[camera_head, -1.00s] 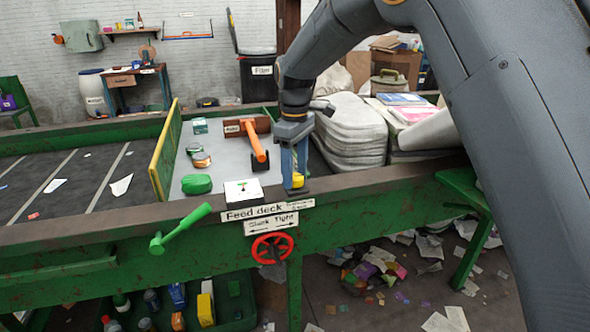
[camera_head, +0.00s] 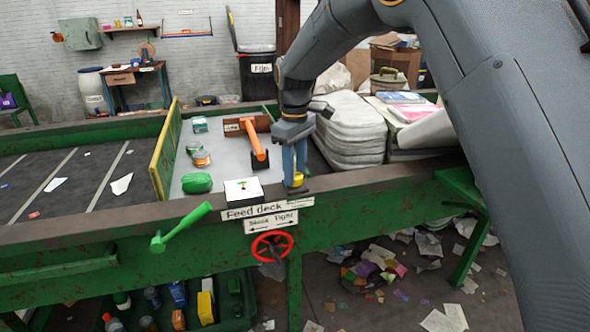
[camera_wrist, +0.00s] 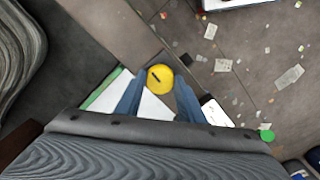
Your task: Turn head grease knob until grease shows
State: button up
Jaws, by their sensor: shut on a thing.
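The yellow round knob (camera_head: 293,180) stands on the front rail of the green feed deck, near its right end. It also shows in the wrist view (camera_wrist: 160,77), with a short dark mark on its top. My gripper (camera_head: 296,174) points straight down over it. In the wrist view, the blue fingers of my gripper (camera_wrist: 159,80) are on both sides of the knob, shut on it. The knob's base is partly hidden by the fingers. I cannot make out any grease around it.
A white box (camera_head: 243,190) and the "Feed deck" sign stand left of the knob. A red handwheel (camera_head: 272,245) and a green crank handle (camera_head: 180,228) stick out in front. Grey stacked sheets (camera_head: 350,132) and an orange-handled tool (camera_head: 256,140) are close behind.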

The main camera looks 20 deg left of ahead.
aim_at(295, 175)
jog(key=m+p, duration=0.1)
jog(key=m, duration=0.3)
jog(key=shift+r, duration=0.15)
jog(key=shift+m+p, duration=0.8)
jog(key=shift+m, duration=1.5)
jog(key=shift+a, duration=0.1)
jog(key=o, duration=1)
jog(key=shift+o, duration=0.2)
jog(key=shift+r+b, duration=1.05)
jog(key=shift+r, duration=2.8)
